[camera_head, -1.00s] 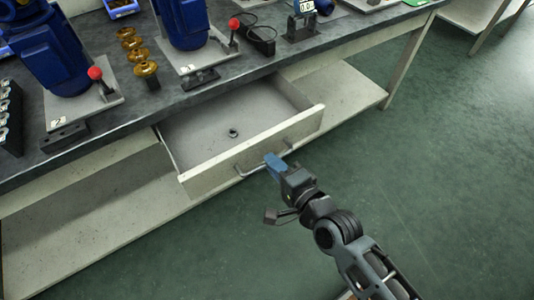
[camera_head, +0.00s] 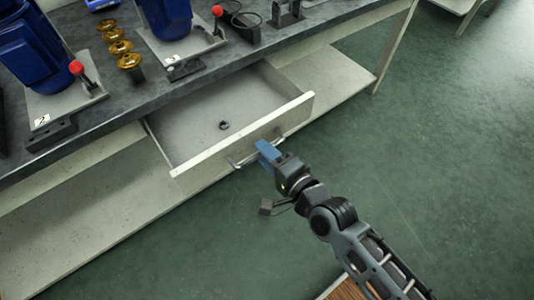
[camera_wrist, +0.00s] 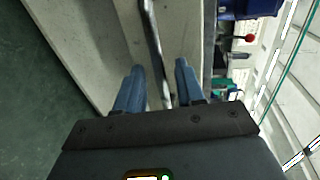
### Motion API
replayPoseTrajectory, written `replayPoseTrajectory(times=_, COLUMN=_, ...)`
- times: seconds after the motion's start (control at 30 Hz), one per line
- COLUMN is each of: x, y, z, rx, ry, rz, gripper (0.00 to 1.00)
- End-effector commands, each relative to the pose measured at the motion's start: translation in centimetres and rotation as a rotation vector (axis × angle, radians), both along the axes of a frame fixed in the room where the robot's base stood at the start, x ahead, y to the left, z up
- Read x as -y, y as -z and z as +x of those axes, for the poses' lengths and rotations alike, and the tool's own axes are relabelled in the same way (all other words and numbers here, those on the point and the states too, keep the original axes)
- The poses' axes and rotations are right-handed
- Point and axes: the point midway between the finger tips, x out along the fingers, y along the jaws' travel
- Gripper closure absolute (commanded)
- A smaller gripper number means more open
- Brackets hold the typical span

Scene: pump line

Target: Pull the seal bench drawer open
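The seal bench drawer (camera_head: 245,137) stands well open, pulled out from under the dark bench top (camera_head: 215,68). A small black ring (camera_head: 223,125) lies inside it. The drawer's bar handle (camera_head: 242,163) is on its pale front panel; the bar also shows in the wrist view (camera_wrist: 153,40). My gripper (camera_head: 266,150) is at the handle, with its blue fingers over the bar. In the wrist view my gripper (camera_wrist: 160,72) has its two fingers apart, with the bar running between them and a visible gap on at least one side. The exact contact is hard to tell.
Blue pumps (camera_head: 165,18) with red-knobbed levers and several brass parts (camera_head: 129,62) stand on the bench top. A lower shelf (camera_head: 75,215) runs beneath the drawer. The green floor (camera_head: 450,150) to the right is clear.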

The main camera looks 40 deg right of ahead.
Motion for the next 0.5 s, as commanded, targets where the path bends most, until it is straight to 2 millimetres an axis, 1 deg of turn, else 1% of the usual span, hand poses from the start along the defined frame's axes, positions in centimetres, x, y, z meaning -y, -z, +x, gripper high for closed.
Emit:
replayPoseTrajectory(times=0.07, x=0.0, y=0.0, z=-0.2, rx=0.000, ry=0.000, rz=0.000, gripper=0.62)
replayPoseTrajectory(times=0.17, x=0.0, y=-0.1, z=-1.1, rx=-0.002, ry=0.000, rz=0.001, gripper=0.62)
replayPoseTrajectory(times=0.5, x=-0.1, y=-1.2, z=-6.1, rx=-0.003, ry=-0.001, rz=-0.001, gripper=0.62)
